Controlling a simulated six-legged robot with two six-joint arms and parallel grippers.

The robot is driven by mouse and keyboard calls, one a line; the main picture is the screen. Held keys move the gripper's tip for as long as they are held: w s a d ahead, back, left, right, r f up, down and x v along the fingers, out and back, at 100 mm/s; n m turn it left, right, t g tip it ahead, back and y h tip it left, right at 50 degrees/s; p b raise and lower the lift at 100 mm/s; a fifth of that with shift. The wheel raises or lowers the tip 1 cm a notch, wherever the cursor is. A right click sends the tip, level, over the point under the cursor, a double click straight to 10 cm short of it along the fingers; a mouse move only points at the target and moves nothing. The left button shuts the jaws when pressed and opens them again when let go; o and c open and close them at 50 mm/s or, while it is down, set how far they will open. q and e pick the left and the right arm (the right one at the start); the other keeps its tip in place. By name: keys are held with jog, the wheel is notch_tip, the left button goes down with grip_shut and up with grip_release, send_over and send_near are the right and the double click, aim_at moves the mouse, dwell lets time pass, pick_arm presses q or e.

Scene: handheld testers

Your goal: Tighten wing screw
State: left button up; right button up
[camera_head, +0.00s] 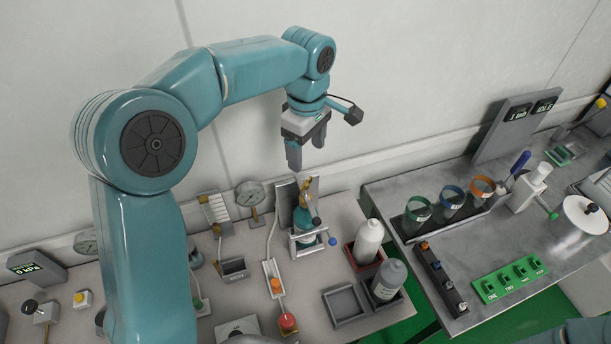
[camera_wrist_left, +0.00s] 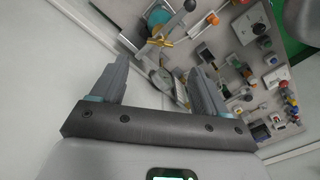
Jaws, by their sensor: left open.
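My left gripper (camera_head: 307,151) is open and empty, pointing down above the back of the left bench. In the left wrist view its two fingers (camera_wrist_left: 161,68) are wide apart with nothing between them. The brass piece (camera_wrist_left: 161,42) also shows in the left wrist view, beyond the fingertips. My right gripper is out of view.
A white bottle (camera_head: 368,242) and a grey bottle (camera_head: 388,281) stand in trays right of the bracket. The wall is close behind.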

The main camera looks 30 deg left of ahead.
aim_at(306, 183)
pick_arm(q)
notch_tip(306, 183, down, 9)
jog(key=shift+a+r+p, duration=0.1)
jog(key=shift+r+p, duration=0.1)
jog(key=shift+p, duration=0.35)
jog(key=shift+s+f, duration=0.15)
jog(key=shift+f, duration=0.35)
jog(key=shift+f, duration=0.1)
